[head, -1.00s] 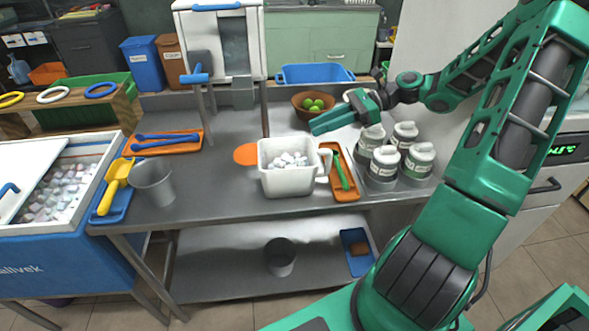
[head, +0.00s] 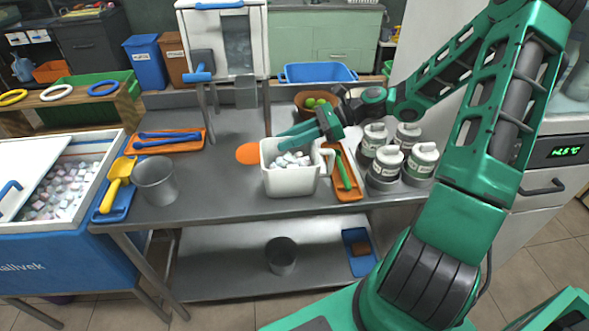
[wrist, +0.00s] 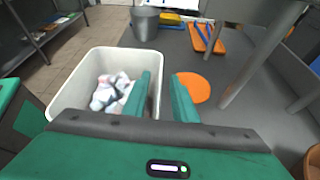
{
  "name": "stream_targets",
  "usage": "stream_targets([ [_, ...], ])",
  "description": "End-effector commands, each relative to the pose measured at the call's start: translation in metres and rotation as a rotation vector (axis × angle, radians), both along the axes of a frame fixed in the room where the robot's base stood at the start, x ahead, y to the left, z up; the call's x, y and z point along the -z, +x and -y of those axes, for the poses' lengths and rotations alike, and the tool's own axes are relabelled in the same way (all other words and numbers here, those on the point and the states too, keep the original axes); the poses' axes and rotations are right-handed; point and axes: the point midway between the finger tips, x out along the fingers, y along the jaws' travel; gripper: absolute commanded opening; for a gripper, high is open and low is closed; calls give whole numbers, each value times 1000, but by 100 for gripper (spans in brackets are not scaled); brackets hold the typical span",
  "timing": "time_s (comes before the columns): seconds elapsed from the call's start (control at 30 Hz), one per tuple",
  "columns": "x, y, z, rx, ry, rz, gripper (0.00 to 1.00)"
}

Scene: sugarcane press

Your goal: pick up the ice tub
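The ice tub (head: 290,185) is a white, square, open-topped tub with a handle on its right side. It stands upright on the steel table with pale ice cubes (head: 293,160) inside. My gripper (head: 284,138) is at the tub's far rim, with its fingers pointing left. In the wrist view the tub (wrist: 70,85) is on the left. My gripper (wrist: 166,90) there is open, with one finger over the tub's inside and the other outside its wall. I cannot tell whether either finger touches the wall. Nothing is held.
An orange disc (head: 248,153) lies just left of the tub. An orange tray (head: 347,190) with a green-handled tool is close on its right, near several white-lidded jars (head: 386,163). A bowl of limes (head: 309,98) is behind. A metal cup (head: 155,181) stands left, with clear table between.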

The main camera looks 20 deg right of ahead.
Motion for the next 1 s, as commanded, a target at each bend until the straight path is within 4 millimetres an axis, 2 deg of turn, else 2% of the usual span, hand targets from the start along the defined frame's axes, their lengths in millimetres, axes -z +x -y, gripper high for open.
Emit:
stream_targets([
  [0.2,0,0,-1,1,0,0,25],
  [0.23,0,0,-1,1,0,0,23],
  [0.33,0,0,-1,1,0,0,0],
  [1.0,0,1,0,2,-1,0,0],
])
